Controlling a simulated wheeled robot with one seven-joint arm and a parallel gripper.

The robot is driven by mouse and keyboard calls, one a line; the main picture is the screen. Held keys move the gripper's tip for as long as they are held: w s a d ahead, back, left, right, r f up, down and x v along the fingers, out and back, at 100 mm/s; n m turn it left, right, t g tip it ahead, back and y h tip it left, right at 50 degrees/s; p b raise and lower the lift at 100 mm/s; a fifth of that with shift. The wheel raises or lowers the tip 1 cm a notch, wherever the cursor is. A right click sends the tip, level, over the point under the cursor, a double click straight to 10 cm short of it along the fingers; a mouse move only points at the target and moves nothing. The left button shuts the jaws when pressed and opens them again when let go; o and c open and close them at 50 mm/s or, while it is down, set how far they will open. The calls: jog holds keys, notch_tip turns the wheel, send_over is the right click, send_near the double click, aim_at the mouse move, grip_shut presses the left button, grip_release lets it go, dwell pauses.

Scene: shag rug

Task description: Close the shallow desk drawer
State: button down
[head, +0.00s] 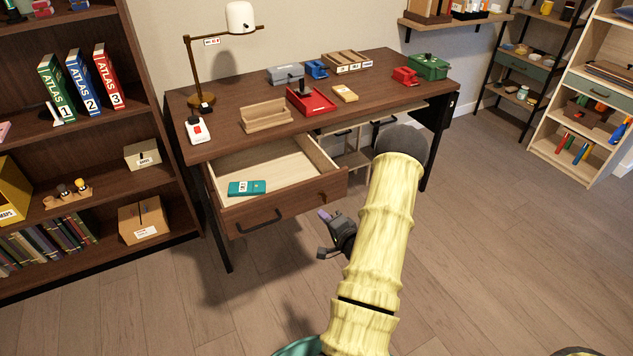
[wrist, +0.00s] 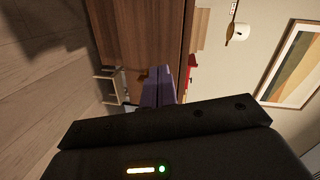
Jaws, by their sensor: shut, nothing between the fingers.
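The shallow desk drawer (head: 312,196) stands pulled out at the left of the wooden desk (head: 225,142) in the head view. Its front is brown with a dark handle (head: 258,222), and its inside is pale wood. A teal object (head: 247,188) lies in it near the front. My gripper (head: 325,215) is to the right of the handle, near the lower right part of the drawer front, and appears apart from it. Its purple fingers are shut and empty, and they also show in the wrist view (wrist: 166,88).
A desk lamp (head: 241,18), a red tray (head: 311,104), a wooden holder (head: 266,116) and several small things stand on the desk. A dark bookshelf (head: 155,105) is close on the left. The floor (head: 500,230) at the right is clear.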

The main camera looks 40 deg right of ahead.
aim_at(312, 183)
jog(key=s+m, duration=0.1)
jog(key=s+d+m+t, duration=0.1)
jog(key=s+d+r+m+h, duration=0.1)
jog(key=shift+s+t+p, duration=0.35)
jog(key=shift+s+t, duration=0.05)
jog(key=shift+h, duration=0.3)
jog(key=x, duration=1.4)
jog(key=shift+f, duration=0.1)
jog(key=shift+w+b, duration=0.15)
jog(key=shift+b, duration=0.15)
